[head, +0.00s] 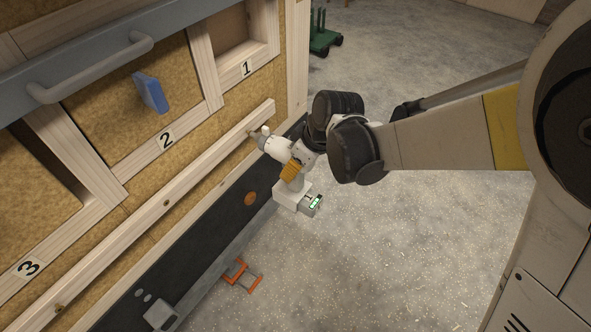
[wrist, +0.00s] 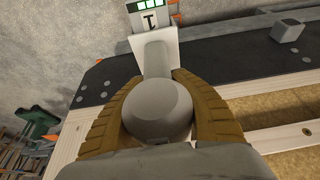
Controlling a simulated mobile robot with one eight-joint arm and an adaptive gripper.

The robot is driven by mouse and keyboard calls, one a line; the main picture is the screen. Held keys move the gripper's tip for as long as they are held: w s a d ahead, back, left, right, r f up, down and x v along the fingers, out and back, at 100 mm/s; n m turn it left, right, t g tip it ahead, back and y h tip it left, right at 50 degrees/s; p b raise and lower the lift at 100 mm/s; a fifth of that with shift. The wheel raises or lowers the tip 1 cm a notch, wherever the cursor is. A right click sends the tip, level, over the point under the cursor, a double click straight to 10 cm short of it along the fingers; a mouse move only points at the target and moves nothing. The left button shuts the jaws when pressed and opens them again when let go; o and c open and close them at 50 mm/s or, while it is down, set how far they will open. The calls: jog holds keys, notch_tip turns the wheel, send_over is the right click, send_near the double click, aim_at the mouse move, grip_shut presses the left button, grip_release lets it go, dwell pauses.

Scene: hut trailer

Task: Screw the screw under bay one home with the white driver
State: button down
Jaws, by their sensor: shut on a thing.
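The white driver (head: 276,147) is in my gripper (head: 291,170), whose yellow-brown fingers are shut around its body. Its nose points left at the wooden rail (head: 215,164), below the bay marked 1 (head: 246,68). The nose is at or very close to the rail; I cannot tell if it touches the screw there, which is too small or hidden to make out. The driver's base with a green-lit display (head: 315,203) hangs below. In the wrist view, the driver's rounded rear (wrist: 157,108) sits between both fingers (wrist: 160,85), and its nose is hidden.
Other screws (head: 166,203) sit along the rail towards bay 3. A blue block (head: 151,92) stands out from the bay 2 panel. A dark ledge (head: 212,235) with an orange disc (head: 250,198) runs below the rail. An orange-and-grey object (head: 242,274) is beside it. Open floor lies right.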

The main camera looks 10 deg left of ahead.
jog(key=shift+w+a+r, duration=0.1)
jog(key=shift+w+a, duration=0.2)
jog(key=shift+a, duration=0.45)
dwell(2.0)
